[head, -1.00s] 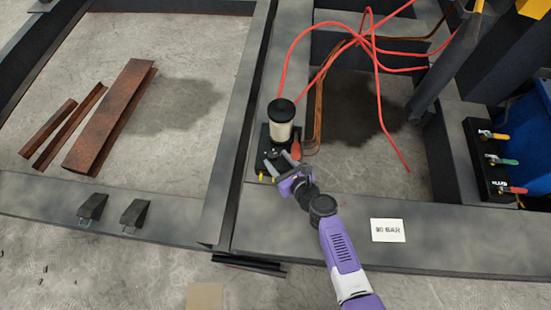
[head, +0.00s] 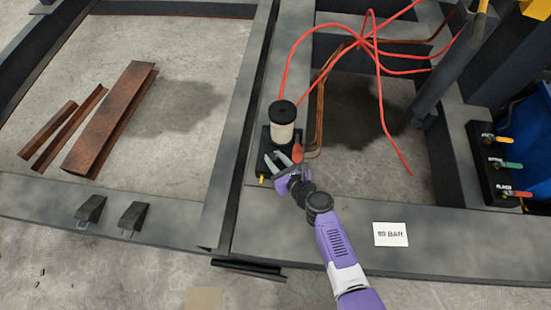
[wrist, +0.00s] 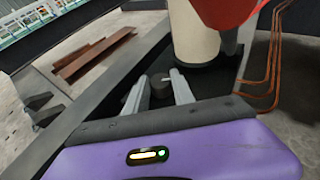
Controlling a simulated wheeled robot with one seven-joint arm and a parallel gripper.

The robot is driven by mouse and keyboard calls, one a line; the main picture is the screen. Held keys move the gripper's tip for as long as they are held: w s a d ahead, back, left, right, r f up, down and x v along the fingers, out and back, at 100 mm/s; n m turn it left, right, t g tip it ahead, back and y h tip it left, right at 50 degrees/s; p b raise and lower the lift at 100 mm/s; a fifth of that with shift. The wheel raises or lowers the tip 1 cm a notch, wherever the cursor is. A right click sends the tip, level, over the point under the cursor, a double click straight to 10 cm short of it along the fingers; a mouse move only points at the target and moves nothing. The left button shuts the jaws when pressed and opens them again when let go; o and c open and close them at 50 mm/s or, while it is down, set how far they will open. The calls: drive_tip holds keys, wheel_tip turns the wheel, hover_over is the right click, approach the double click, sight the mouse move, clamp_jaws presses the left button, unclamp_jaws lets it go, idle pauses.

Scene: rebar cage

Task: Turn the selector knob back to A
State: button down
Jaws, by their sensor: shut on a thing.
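The selector knob (wrist: 159,86) is a small dark cylinder with a pale mark on its top, seen in the wrist view. It stands on the black base of a pump-like unit, just in front of a cream cylinder (wrist: 193,35). My gripper (wrist: 158,88) has one grey finger on each side of the knob and is shut on it. In the head view my gripper (head: 277,160) reaches down at the front of the unit, and its fingers largely hide the knob. I cannot read any position letters around the knob.
A red part (head: 297,153) sits close right of my fingers. The cream cylinder with its black cap (head: 282,110) rises behind them. Red hoses (head: 378,80) and copper pipes (head: 320,105) run to the right. A valve block (head: 490,165) stands far right.

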drive_tip(key=shift+w+d+y, duration=0.1)
drive_tip(key=shift+y, duration=0.2)
drive_tip(key=shift+w+d+n+g+y, duration=0.1)
drive_tip(key=shift+n+g+y, duration=0.3)
drive_tip(key=shift+n, duration=0.3)
drive_tip(key=n+g+y+b, duration=0.2)
drive_tip(key=n+g+b, duration=0.1)
drive_tip(key=shift+w+d+f, duration=0.1)
drive_tip(key=shift+w+f, duration=0.05)
drive_tip(key=shift+w, duration=0.05)
drive_tip(key=n+g+y+b, duration=0.1)
drive_tip(key=n+g+b, duration=0.2)
drive_tip(key=b, duration=0.1)
drive_tip(key=shift+w+n+g+y, duration=0.1)
drive_tip(key=shift+n+g+y, duration=0.2)
drive_tip(key=shift+g+y, duration=0.1)
drive_tip(key=shift+n+g+b, duration=0.4)
drive_tip(key=shift+b, duration=0.1)
drive_tip(key=c, duration=1.1)
unclamp_jaws()
